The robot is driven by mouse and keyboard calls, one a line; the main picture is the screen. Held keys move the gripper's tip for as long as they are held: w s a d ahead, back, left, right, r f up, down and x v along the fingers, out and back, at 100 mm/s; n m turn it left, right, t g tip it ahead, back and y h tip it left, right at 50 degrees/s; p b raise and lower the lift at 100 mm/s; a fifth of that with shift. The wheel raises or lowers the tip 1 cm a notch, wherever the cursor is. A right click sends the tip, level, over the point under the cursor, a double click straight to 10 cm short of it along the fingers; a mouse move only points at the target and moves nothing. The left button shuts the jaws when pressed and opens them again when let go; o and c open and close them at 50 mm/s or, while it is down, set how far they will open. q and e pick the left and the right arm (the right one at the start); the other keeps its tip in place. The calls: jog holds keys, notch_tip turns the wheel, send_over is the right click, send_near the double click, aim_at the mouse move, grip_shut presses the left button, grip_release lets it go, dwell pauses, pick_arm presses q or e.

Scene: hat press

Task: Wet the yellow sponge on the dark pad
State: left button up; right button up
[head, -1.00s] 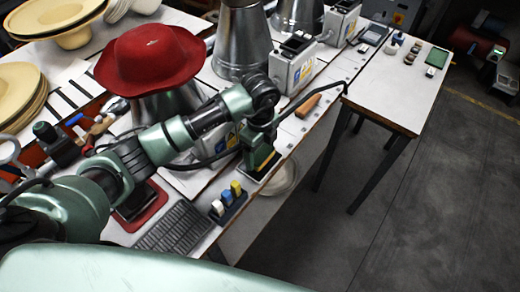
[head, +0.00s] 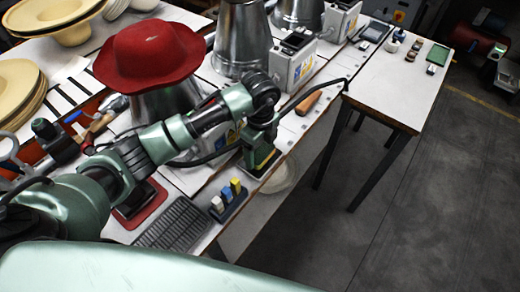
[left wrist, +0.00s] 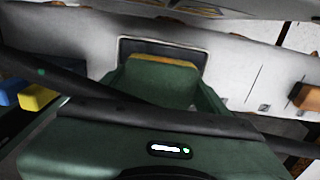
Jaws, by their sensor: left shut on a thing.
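My left gripper (head: 262,148) points down over the front edge of the bench and is shut on the yellow sponge. The yellow sponge (left wrist: 163,61) shows as a thin strip between the green fingers in the left wrist view, and as a small yellow patch under the fingers in the head view (head: 265,157). The dark pad (left wrist: 133,46), with a pale rim, lies right by the sponge. The fingers hide most of the pad, and I cannot tell whether the sponge touches it. My right gripper is not in view.
A small rack (head: 230,202) with white, blue and yellow blocks stands by a dark grooved mat (head: 173,226). A red hat (head: 150,55) sits on a metal form behind my arm. A wooden-handled thing (head: 308,102) lies further right.

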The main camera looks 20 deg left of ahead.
aim_at(260, 151)
pick_arm(q)
jog(key=shift+f, duration=0.55)
dwell(1.0)
jog(key=shift+r, duration=0.15)
notch_tip(260, 151, up, 7)
jog(key=p, duration=0.5)
dwell(0.3)
dwell(0.6)
